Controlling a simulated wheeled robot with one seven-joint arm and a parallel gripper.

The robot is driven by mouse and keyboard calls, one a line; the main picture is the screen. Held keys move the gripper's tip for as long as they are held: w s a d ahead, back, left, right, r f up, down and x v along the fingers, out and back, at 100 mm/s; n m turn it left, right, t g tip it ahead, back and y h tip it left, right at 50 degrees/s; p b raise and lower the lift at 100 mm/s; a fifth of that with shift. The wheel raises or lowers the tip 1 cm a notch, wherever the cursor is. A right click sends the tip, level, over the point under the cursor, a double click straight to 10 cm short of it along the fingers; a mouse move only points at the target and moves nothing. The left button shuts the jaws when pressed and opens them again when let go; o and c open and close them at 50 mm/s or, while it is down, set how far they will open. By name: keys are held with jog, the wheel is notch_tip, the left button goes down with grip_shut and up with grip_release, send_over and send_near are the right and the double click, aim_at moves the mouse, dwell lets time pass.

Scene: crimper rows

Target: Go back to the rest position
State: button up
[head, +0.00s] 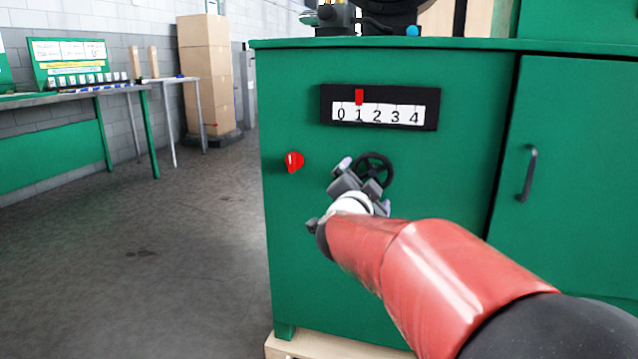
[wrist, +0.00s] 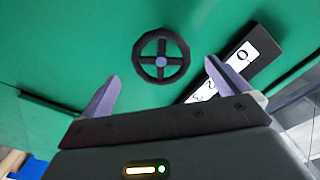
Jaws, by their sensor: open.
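My gripper (head: 363,184) is in front of the green cabinet (head: 300,250), close to a black handwheel (head: 384,168) on its front. In the wrist view the jaws of my gripper (wrist: 160,92) are apart with nothing between them. The handwheel (wrist: 161,56) shows there whole, beyond the fingertips and apart from them. In the head view my gripper covers the wheel's left and lower parts. Above the wheel is a black-framed scale (head: 398,117) numbered 0 to 4. Its red pointer (head: 359,97) stands at 1.
A red knob (head: 293,161) sits left of the wheel. The cabinet door has a dark handle (head: 527,174) at right. A workbench (head: 60,100) and stacked cardboard boxes (head: 205,75) stand at the back left. The grey floor (head: 170,250) left of the cabinet is clear.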

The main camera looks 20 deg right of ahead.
jog(key=s+a+n+g+y+p, duration=0.1)
jog(key=s+a+n+y+p, duration=0.5)
jog(key=s+a+n+y, duration=0.65)
jog(key=s+f+n+g+p, duration=0.1)
jog(key=s+f+g, duration=0.1)
jog(key=s, duration=0.3)
jog(key=s+f+n+g+h+p, duration=0.1)
jog(key=s+f+g, duration=0.2)
jog(key=s, duration=0.3)
jog(key=s+a+f+n+g+h+p, duration=0.1)
jog(key=s+f+g+p, duration=0.1)
jog(key=s, duration=0.4)
jog(key=shift+f+g, duration=0.55)
jog(key=shift+g, duration=0.15)
jog(key=shift+h, duration=0.25)
